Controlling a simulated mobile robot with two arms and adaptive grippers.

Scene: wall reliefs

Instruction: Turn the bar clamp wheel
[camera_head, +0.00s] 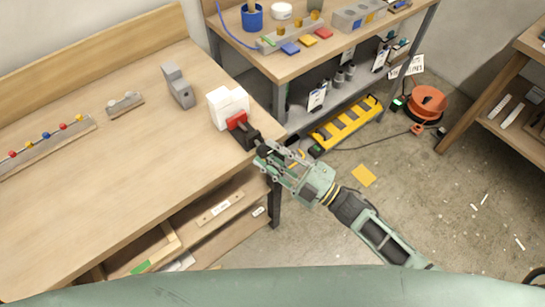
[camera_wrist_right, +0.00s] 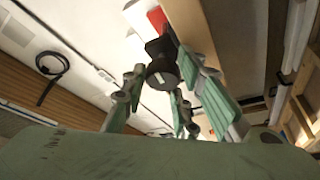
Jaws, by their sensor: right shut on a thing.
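The bar clamp sits at the right end of the wooden workbench (camera_head: 110,150). It has a white block (camera_head: 228,105), a red part (camera_head: 236,121) and a black body (camera_head: 246,138) that reaches to the bench edge. My right gripper (camera_head: 266,152) is shut on the clamp's black wheel at the bench edge. In the right wrist view the black wheel (camera_wrist_right: 162,72) is between the green fingers, with the red part (camera_wrist_right: 157,20) behind it. The fingers partly hide the wheel in the head view. My left gripper is not in view.
A grey block (camera_head: 178,86) and a small grey fixture (camera_head: 125,103) stand on the bench. A rail with coloured knobs (camera_head: 45,145) lies at left. A shelf table (camera_head: 300,60) stands behind, with a yellow power strip (camera_head: 346,124) and an orange cable reel (camera_head: 427,103) nearby. The floor at right is mostly clear.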

